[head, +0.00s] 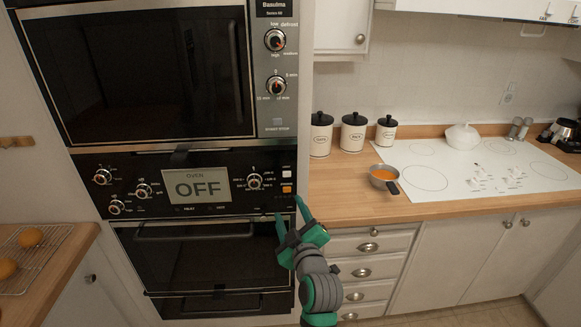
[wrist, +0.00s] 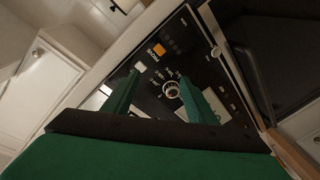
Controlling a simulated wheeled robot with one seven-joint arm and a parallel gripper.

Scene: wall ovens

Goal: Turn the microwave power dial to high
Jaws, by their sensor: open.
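The microwave (head: 140,70) is the upper unit of the wall stack, with its door shut. Its power dial (head: 274,40) is the upper of two round knobs on the right panel, with low, defrost, medium and high printed around it. The timer dial (head: 276,86) sits below it. My gripper (head: 289,217) is open and empty, well below the power dial, in front of the lower right of the oven panel. In the wrist view my gripper's green fingers (wrist: 160,98) stand apart, with an oven knob (wrist: 171,89) showing between them; contact cannot be told.
The oven panel (head: 216,207) has several knobs and a display (head: 196,186) reading OFF. To the right, a counter (head: 335,185) holds canisters (head: 353,134), a pan of orange food (head: 383,174) and a white cooktop (head: 470,165). Space before the microwave panel is clear.

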